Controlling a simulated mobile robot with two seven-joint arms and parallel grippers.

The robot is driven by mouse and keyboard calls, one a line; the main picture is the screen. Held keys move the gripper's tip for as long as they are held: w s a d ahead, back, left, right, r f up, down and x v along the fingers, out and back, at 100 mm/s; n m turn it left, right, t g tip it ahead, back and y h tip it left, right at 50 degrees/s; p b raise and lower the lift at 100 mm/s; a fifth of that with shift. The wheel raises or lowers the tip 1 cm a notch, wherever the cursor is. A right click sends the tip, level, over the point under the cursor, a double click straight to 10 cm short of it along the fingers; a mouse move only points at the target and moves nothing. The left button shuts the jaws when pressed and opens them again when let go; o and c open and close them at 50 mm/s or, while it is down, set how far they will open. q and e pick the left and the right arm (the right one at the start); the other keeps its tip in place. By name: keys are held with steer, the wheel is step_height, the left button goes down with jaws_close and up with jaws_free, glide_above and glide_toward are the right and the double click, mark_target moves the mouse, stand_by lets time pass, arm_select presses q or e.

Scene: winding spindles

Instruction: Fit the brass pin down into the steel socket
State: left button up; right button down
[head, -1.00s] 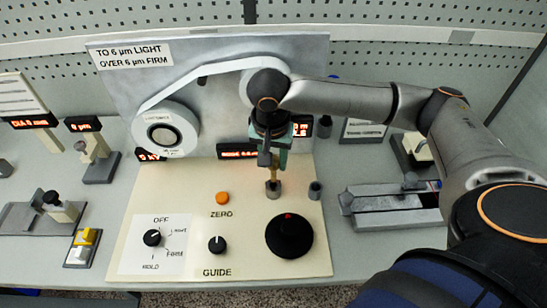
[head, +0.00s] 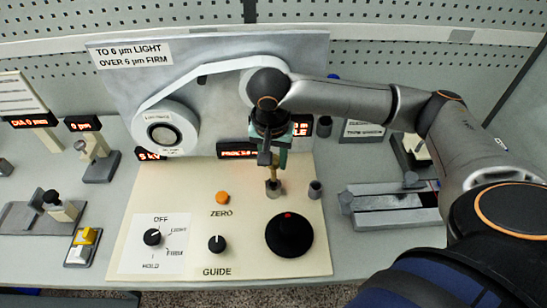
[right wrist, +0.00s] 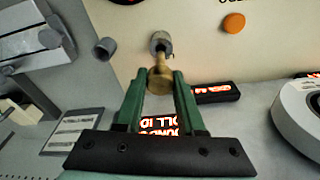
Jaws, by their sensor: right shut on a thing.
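The brass pin (head: 276,172) is upright in my right gripper (head: 271,159), which is shut on its upper part. The gripper comes down from above, at the front of the tilted grey panel. The steel socket (head: 273,189) is a short grey cylinder on the cream board, directly below the pin. In the right wrist view the green fingers (right wrist: 160,82) hold the pin's wide brass head (right wrist: 160,78), and its thin end meets the mouth of the socket (right wrist: 160,42). I cannot tell how deep the tip sits. My left gripper is not in view.
A second small grey cylinder (head: 315,189) stands just right of the socket. An orange button (head: 222,198), a large black knob (head: 289,235) and smaller dials are on the cream board (head: 190,200). A grey slotted fixture (head: 395,206) lies to the right.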

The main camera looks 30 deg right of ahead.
mark_target(273, 180)
steer(key=shift+f+b, duration=0.75)
steer(key=shift+f, duration=2)
steer(key=shift+c, duration=2.2)
jaws_free()
step_height(273, 180, up, 12)
steer(key=s+a, duration=0.1)
steer(key=shift+s+a+r+p, duration=0.15)
steer(key=shift+a+p, duration=0.1)
steer(key=shift+p, duration=0.2)
steer(key=shift+s, duration=0.1)
